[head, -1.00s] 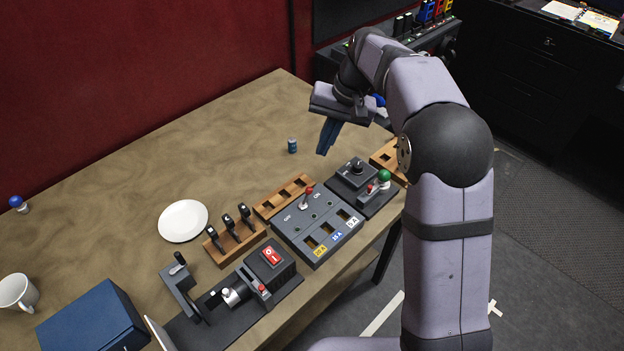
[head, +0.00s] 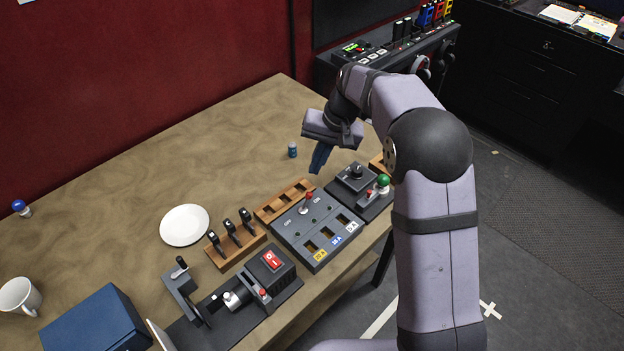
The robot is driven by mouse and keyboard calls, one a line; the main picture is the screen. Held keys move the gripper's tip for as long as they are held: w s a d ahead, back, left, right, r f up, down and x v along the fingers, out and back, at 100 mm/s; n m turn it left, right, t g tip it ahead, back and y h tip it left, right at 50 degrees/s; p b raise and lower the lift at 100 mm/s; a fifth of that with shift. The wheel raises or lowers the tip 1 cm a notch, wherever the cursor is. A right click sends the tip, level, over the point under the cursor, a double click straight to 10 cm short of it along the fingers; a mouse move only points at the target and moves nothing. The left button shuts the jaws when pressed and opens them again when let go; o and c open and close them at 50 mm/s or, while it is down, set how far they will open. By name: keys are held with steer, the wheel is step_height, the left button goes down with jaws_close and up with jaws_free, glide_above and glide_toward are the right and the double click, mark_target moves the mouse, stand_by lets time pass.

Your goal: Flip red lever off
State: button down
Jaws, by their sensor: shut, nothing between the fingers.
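The red-tipped lever (head: 307,199) stands on a grey sloped panel (head: 291,237) that has OFF marked on its left and ON on its right. The lever sticks up from the panel near the ON label. My gripper (head: 316,171) points down with its dark blue fingers shut and empty. In the picture it is a little above and right of the lever tip, apart from it. The exact height over the panel is hard to tell.
A wooden slotted rack (head: 284,203) lies behind the panel. A black box with a knob (head: 357,172) and a green-topped lever (head: 383,180) stand to the right. Black switches (head: 229,227) and a red rocker switch (head: 271,260) are left. A small blue can (head: 292,151) stands behind.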

mark_target(307, 201)
steer(key=shift+s+a+f+p, duration=0.3)
steer(key=shift+s+f+p, duration=0.45)
steer(key=shift+s, duration=0.15)
steer(key=shift+s+a+f+p, duration=0.3)
steer(key=shift+s+f+p, duration=0.45)
steer(key=shift+s, duration=0.1)
